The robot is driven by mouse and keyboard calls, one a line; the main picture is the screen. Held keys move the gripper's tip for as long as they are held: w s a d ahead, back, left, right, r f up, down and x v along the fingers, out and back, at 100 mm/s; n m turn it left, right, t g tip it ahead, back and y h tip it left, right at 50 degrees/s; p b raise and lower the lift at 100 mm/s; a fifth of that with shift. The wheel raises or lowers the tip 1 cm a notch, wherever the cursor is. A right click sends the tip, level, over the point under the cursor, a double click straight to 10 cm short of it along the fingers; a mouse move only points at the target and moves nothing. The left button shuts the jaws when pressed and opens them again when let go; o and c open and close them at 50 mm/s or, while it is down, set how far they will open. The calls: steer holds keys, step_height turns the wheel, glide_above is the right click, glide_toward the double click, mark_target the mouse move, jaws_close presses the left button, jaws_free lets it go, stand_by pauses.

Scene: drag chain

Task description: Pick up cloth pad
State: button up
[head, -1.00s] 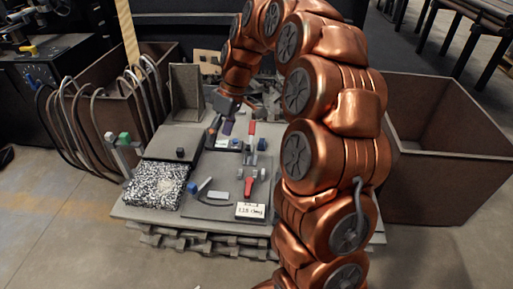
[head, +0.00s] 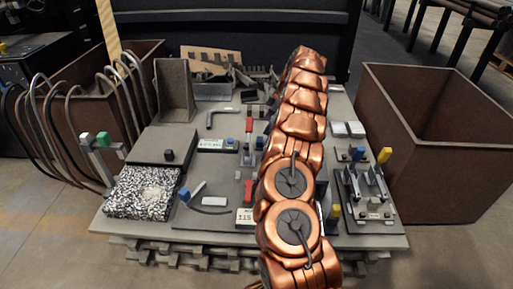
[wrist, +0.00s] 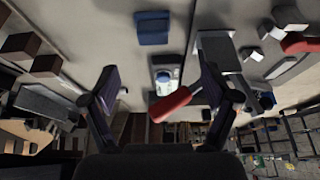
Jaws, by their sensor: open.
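A small flat blue square piece (wrist: 152,28) lies on the grey surface in the upper middle of the wrist view. It may be the cloth pad, but I cannot tell for sure. My gripper (wrist: 165,95) shows in the wrist view with its two dark fingers spread wide and nothing held between them. A red handle (wrist: 172,104) and a small white and blue part (wrist: 165,78) appear between the fingers, beyond them. In the head view my gripper is hidden behind my copper arm.
The worktable (head: 225,240) carries red-handled clamps (head: 249,190), a speckled block (head: 145,192) and a fixture with blue and yellow handles (head: 368,188). Brown bins stand at right (head: 435,150) and left (head: 110,95). Curved hoses (head: 50,125) rise at the left.

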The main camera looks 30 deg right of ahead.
mark_target(262, 139)
steer(key=shift+w+f+b, duration=0.25)
steer(key=shift+f+b, duration=0.2)
steer(key=shift+f, duration=0.75)
steer(key=shift+w+f+b, duration=0.2)
steer(key=shift+f+b, duration=0.2)
steer(key=shift+f, duration=0.8)
steer(key=b+x, duration=0.2)
steer(key=x, duration=0.3)
steer(key=shift+d+b, duration=0.15)
steer(key=shift+b, duration=0.2)
steer(key=shift+c, duration=0.4)
steer(key=c, duration=1.2)
